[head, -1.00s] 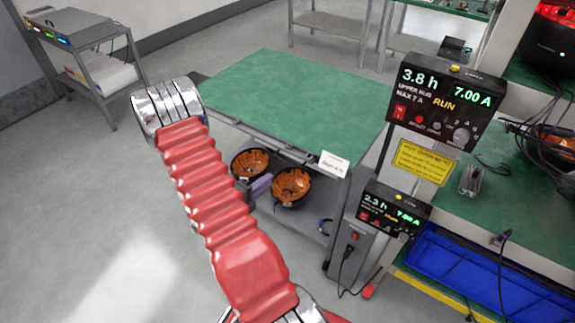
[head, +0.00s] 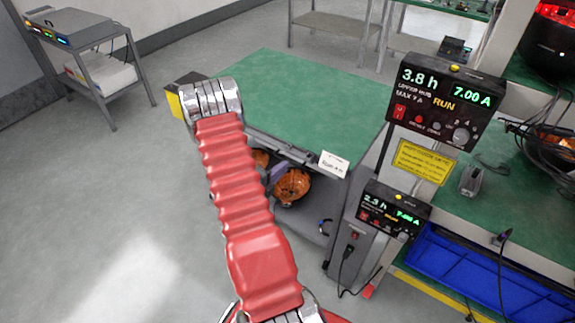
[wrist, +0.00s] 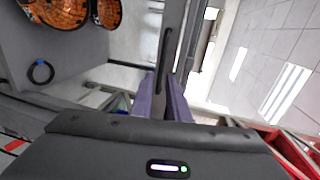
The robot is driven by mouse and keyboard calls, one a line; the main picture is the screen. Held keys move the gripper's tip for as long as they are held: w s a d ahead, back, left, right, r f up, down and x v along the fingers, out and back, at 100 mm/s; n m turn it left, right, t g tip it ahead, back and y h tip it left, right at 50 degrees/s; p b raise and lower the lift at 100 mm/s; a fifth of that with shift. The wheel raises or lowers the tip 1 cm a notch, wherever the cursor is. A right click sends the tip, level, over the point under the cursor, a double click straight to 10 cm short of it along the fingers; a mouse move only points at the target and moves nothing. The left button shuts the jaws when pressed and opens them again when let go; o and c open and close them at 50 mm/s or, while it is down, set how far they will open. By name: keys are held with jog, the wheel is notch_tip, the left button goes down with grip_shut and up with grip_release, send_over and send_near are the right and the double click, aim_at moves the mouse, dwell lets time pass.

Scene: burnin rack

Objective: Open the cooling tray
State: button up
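The dark grey drawer-like front (head: 300,156) under the green table top appears to be the cooling tray. It looks shut, flush below the top, with a white label (head: 333,163) near its right end. In the wrist view its dark bar handle (wrist: 166,50) runs down towards my fingers. My gripper (wrist: 163,84) has two purple fingers, slightly apart, at the near end of the handle. Whether they touch it is hidden. In the head view my red arm covers the left part of the front; a purple finger (head: 278,172) shows beneath it.
Orange-lined black bowls (head: 292,186) sit on the shelf below. Timer boxes (head: 445,100) and a lower one (head: 392,212) stand to the right, with a hanging cable. A blue tray (head: 470,275) lies farther right. Floor at left is clear.

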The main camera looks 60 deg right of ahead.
jog(key=shift+x, duration=2)
grip_shut()
jog(key=shift+a+f, duration=0.1)
jog(key=shift+f, duration=0.05)
jog(key=shift+s, duration=0.1)
